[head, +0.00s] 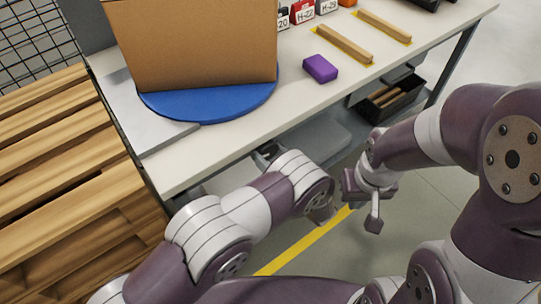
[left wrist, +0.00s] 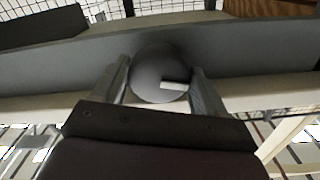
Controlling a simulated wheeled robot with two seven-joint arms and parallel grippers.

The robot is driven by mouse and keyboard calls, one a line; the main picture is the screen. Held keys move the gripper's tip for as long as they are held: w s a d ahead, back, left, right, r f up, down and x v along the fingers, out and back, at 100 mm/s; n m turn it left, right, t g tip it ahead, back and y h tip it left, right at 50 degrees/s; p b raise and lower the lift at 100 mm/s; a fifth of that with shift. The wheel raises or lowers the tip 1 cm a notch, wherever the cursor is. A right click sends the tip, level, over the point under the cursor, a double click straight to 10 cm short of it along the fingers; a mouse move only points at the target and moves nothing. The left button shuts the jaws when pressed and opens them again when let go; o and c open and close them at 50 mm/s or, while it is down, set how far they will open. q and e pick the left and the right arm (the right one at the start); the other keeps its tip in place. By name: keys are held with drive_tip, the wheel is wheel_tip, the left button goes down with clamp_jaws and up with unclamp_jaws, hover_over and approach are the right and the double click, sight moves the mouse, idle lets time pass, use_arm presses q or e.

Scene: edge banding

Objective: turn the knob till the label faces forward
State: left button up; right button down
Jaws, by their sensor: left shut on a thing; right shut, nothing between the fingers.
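A round grey knob (left wrist: 155,72) with a short white bar on its face sits in front of a grey panel in the left wrist view. The white bar lies right of the knob's centre, roughly level. My left gripper (left wrist: 160,66) is shut on the knob, one finger on each side. In the head view the knob cannot be made out. A brown cardboard box (head: 195,45) stands on a blue round turntable (head: 210,103); no label shows on its visible side. My right gripper (head: 362,207) is shut and empty, in front of the table.
The pale table (head: 300,98) holds a purple block (head: 320,68), wooden strips (head: 345,43) and several labelled containers (head: 303,12) on its right part. A wooden pallet stack (head: 60,150) stands at the left. A dark bin (head: 392,100) sits below the table. A wire fence (head: 32,40) is behind.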

use_arm(q)
drive_tip(key=shift+m, duration=1.9)
drive_tip(key=o, duration=1)
drive_tip(key=shift+o, duration=0.2)
